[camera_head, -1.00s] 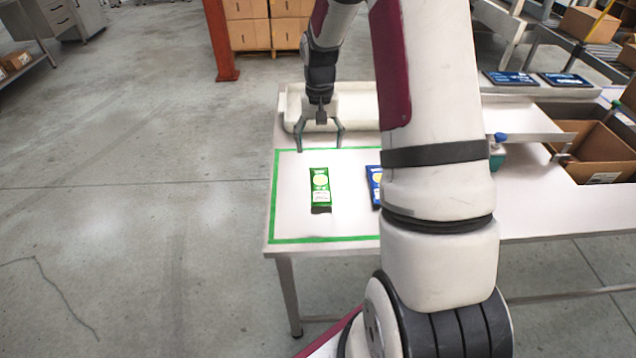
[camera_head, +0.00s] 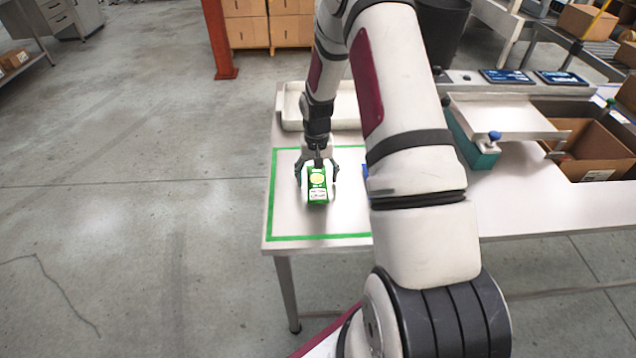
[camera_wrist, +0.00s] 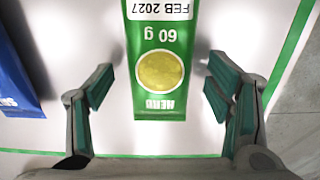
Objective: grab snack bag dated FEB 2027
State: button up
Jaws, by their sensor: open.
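The green snack bag (camera_head: 317,188) lies on the table inside the green-taped outline. In the wrist view the green bag (camera_wrist: 159,90) shows the print "FEB 2027", "60 g" and "HERB", upside down, with a yellow round picture. My gripper (camera_head: 317,190) is low over the bag, open, with one finger on each side. In the wrist view the fingers of my gripper (camera_wrist: 160,92) stand apart from the bag, with white table showing between. A blue bag (camera_wrist: 18,75) lies to the left in the wrist view; in the head view my arm hides most of it.
A white tray (camera_head: 291,108) stands at the table's back edge. A scale with a teal body (camera_head: 478,153) and an open cardboard box (camera_head: 600,150) are to the right. Bare table lies in front of the bag within the green tape (camera_head: 318,237).

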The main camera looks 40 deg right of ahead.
jog(key=shift+f, duration=0.1)
jog(key=c, duration=1.3)
jog(key=shift+o, duration=0.2)
